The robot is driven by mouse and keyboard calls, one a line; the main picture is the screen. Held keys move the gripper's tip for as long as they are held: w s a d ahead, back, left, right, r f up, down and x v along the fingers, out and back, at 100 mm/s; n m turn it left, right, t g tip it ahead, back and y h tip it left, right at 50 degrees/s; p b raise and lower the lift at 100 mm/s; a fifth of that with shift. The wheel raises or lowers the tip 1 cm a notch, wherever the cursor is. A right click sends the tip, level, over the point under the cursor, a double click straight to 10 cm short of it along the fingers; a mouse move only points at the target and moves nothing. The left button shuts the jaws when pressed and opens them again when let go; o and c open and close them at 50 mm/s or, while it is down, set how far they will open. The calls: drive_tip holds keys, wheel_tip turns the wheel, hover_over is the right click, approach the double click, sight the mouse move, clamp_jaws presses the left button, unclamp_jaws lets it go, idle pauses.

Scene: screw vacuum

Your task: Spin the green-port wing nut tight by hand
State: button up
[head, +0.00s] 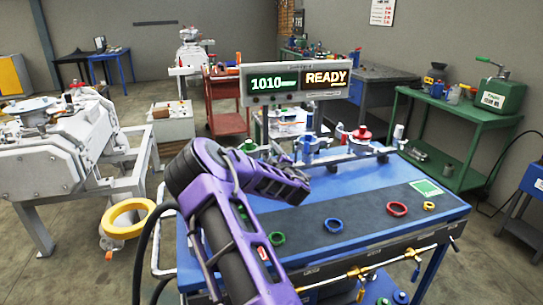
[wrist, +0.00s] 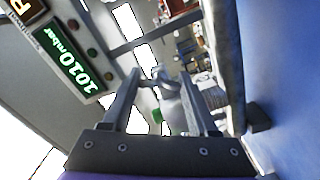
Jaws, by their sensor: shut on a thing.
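The green port (head: 249,146) shows as a green-topped fitting at the back left of the blue bench, partly behind my purple arm. My gripper's fingers (wrist: 160,74) reach forward in the wrist view, one on each side of a grey metal piece (wrist: 164,80), which looks like the wing nut. They are shut on it, though the exact contact at the tips is hard to make out. A small green patch (wrist: 157,115) shows between the fingers.
The display (head: 297,81) reads 1010 and READY above the bench (head: 385,235). Blue (head: 307,137) and red (head: 360,133) fittings stand to the right of the green one.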

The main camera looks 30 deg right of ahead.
idle(0.3)
drive_tip(key=o, duration=1.4)
drive_tip(key=v, duration=1.7)
drive_tip(key=shift+s+a, duration=0.15)
drive_tip(key=shift+s, duration=0.05)
